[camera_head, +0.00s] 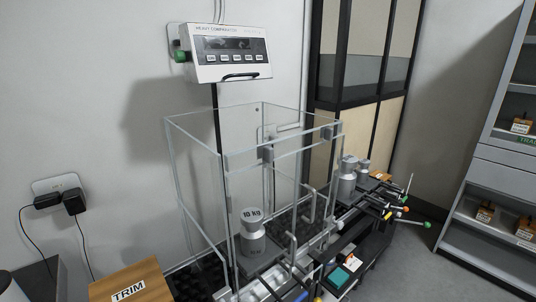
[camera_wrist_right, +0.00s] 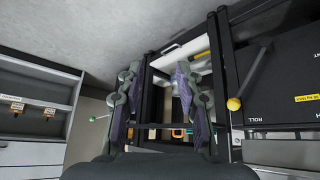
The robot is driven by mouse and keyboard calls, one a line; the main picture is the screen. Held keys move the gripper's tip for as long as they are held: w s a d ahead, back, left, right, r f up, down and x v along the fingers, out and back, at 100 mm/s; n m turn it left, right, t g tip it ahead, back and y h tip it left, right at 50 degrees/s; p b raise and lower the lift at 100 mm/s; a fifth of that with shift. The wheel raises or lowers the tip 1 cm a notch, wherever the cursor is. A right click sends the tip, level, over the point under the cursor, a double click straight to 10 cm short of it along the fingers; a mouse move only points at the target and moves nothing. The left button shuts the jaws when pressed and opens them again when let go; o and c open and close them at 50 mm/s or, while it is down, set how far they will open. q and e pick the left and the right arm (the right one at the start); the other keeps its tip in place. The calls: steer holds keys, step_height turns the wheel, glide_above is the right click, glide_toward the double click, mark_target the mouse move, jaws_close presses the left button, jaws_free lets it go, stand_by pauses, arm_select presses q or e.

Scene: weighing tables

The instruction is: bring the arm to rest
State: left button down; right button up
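My right gripper (camera_wrist_right: 157,76) shows in the right wrist view. Its two fingers with purple pads stand well apart, and nothing is held between them. Behind and between the fingers are the black bars of a frame and a white panel. Neither gripper can be made out in the head view, and my left gripper is in no view. A 10 kg weight (camera_head: 253,241) stands upright inside the glass case (camera_head: 196,172) in the head view, with no gripper at it.
A display box (camera_head: 228,58) hangs on the wall above the case. Metal weights (camera_head: 347,183) and levers with coloured knobs stand right of it. Grey shelves (camera_head: 495,190) are at the right. A TRIM box (camera_head: 140,280) is at front left. A yellow-knobbed lever (camera_wrist_right: 234,104) is near my right gripper.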

steer(key=s+a+f+g, duration=0.1)
steer(key=s+a+f, duration=0.3)
steer(key=s, duration=0.6)
steer(key=s+a+f+n+g, duration=0.1)
steer(key=s+a+f, duration=0.3)
steer(key=s, duration=0.6)
steer(key=s+a+f+n+g, duration=0.1)
steer(key=s+a+f+g, duration=0.2)
steer(key=s, duration=0.8)
steer(key=a+f, duration=0.2)
steer(key=a, duration=0.1)
steer(key=shift+y+p, duration=0.3)
steer(key=shift+y, duration=0.1)
steer(key=shift+f, duration=0.1)
